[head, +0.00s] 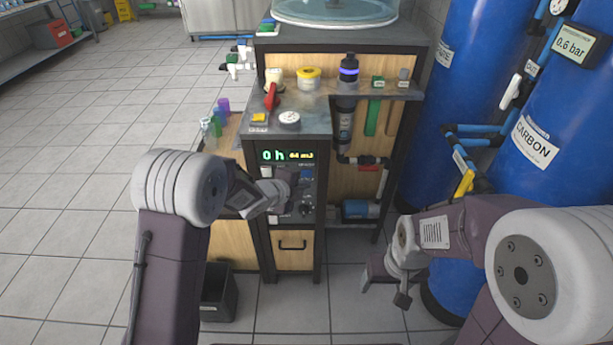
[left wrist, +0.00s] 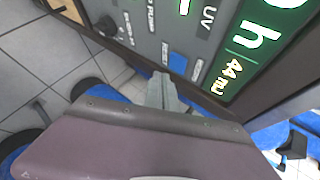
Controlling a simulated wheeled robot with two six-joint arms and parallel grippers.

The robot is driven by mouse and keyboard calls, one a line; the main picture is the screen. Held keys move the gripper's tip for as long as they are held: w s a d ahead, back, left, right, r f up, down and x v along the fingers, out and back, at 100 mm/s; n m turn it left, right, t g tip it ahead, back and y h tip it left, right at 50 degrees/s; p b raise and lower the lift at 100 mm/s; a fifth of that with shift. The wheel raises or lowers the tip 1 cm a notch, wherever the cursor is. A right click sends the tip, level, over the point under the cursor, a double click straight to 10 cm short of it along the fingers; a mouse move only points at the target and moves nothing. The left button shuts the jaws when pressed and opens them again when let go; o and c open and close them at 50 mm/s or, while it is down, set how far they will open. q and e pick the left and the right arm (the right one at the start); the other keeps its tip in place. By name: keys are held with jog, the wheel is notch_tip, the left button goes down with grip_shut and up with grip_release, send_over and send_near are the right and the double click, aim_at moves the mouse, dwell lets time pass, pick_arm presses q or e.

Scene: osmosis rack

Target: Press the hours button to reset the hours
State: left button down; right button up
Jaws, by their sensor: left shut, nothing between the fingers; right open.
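The control panel (head: 307,190) stands on the front of the wooden rack, with a lit display (head: 287,155) above its controls. The display shows "0 h" in large green characters and a smaller mJ reading; it also shows in the left wrist view (left wrist: 235,70). My left gripper (head: 298,187) is shut and empty, its tips at the panel below the display. My right gripper (head: 385,285) is open and empty, low at the right.
A shelf above the panel holds a red-handled tool (head: 271,97), a yellow-topped jar (head: 308,79) and a dark bottle (head: 348,72). Large blue tanks (head: 540,130) stand at the right. A dark bin (head: 219,292) is on the floor. The tiled floor at left is clear.

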pick_arm(q)
jog(key=s+b, duration=0.2)
jog(key=s, duration=0.2)
dwell(0.8)
